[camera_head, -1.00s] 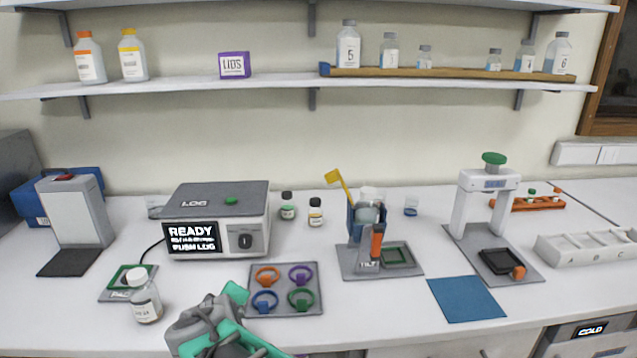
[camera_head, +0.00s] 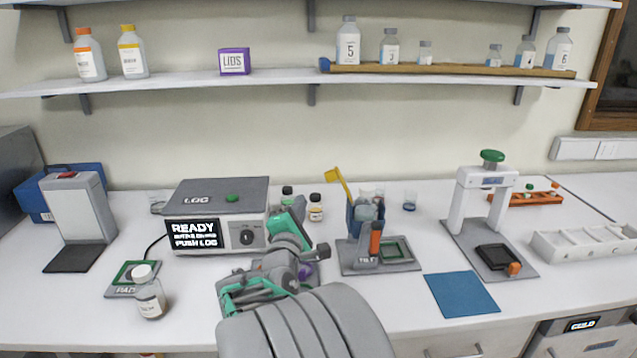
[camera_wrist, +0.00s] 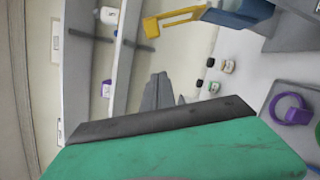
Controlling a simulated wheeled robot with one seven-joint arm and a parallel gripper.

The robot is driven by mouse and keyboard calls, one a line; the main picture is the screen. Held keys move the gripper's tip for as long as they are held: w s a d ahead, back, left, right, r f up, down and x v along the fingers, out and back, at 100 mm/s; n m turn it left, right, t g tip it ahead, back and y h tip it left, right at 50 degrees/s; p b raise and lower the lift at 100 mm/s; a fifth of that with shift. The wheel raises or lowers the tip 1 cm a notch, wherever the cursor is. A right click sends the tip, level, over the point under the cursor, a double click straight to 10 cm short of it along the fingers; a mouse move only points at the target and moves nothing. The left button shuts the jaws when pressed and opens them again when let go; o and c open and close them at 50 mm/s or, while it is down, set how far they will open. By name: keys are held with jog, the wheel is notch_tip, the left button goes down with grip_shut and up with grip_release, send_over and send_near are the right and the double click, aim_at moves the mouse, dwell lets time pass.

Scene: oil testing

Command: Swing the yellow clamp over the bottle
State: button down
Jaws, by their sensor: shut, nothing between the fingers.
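The yellow clamp (camera_head: 340,183) stands raised on the blue holder (camera_head: 352,217), its arm slanting up and to the left, clear of the bottle (camera_head: 367,193). The bottle sits in the holder on the grey tilt stand. The yellow clamp also shows in the wrist view (camera_wrist: 178,20), at the top beside the blue holder (camera_wrist: 238,14). My gripper (camera_head: 297,208) is shut and empty, left of the holder and apart from the clamp. In the wrist view its green and black parts cover the lower middle.
The LOG device (camera_head: 215,210) is at left. My arm hides most of the ring tray. A blue mat (camera_head: 461,295) and a white press (camera_head: 478,205) lie to the right. The shelf (camera_head: 280,88) hangs above.

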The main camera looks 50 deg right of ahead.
jog(key=d+r+p, duration=0.2)
jog(key=d+p, duration=0.1)
jog(key=d, duration=0.4)
jog(key=shift+d, duration=0.2)
jog(key=shift+r, duration=0.15)
